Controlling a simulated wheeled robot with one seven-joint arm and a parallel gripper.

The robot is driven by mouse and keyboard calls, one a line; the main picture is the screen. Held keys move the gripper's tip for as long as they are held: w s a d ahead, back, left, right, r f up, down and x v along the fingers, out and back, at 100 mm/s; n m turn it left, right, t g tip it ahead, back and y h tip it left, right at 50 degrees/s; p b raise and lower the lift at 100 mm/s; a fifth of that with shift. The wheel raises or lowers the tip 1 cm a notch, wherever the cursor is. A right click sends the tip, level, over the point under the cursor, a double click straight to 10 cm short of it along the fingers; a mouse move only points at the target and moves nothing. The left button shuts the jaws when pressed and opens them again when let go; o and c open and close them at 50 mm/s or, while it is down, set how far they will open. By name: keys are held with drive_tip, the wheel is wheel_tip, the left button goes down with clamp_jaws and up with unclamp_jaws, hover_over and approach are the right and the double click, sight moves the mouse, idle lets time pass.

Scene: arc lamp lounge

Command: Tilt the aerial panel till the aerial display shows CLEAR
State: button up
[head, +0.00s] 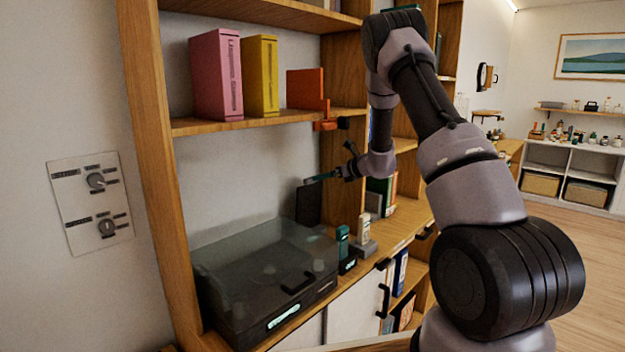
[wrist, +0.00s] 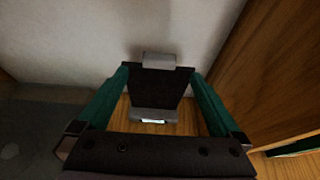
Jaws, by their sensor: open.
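The aerial panel (head: 308,204) is a dark, flat plate standing on the shelf unit's counter, behind the smoky-lidded box. In the wrist view the dark panel (wrist: 160,88) has a grey piece along its top edge and a grey base below. A small lit display (wrist: 153,121) shows on that base; its text is too small to read. My gripper (wrist: 160,73) is open, with one teal finger on each side of the panel. Whether either finger touches it I cannot tell. In the head view my gripper (head: 321,177) is at the panel's top; the display is not visible there.
A box with a smoky clear lid (head: 265,255) stands in front of the panel. A teal handset (head: 342,240) and a grey handset (head: 363,230) stand to its right. An upper shelf (head: 250,120) holds books above. A wooden upright (wrist: 265,80) is close on the right.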

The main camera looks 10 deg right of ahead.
drive_tip(key=x, duration=0.7)
drive_tip(key=shift+w, duration=0.2)
drive_tip(key=shift+a+f, duration=0.15)
